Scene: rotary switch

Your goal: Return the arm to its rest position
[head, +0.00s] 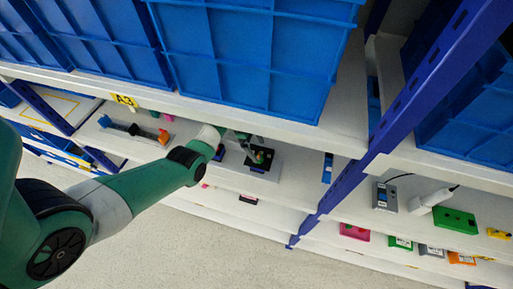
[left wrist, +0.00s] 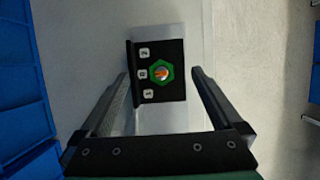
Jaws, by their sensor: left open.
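The rotary switch (left wrist: 160,73) is a black panel with a green hexagonal base, an orange and silver knob in its middle, and several white labelled marks along one side. In the head view the switch (head: 260,160) sits on a white shelf, beyond my left arm. My left gripper (left wrist: 158,80) is open in the left wrist view, one finger on each side of the switch, with nothing between the fingertips that I can see held. In the head view the gripper (head: 243,145) is small and partly hidden by my arm's wrist. My right gripper is not in view.
Large blue crates (head: 250,55) stand on the shelf above. A blue upright post (head: 400,120) is right of the switch. Several small items, including a green box (head: 455,219) and a grey device (head: 385,197), lie on the right shelf. Open floor (head: 190,245) shows below.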

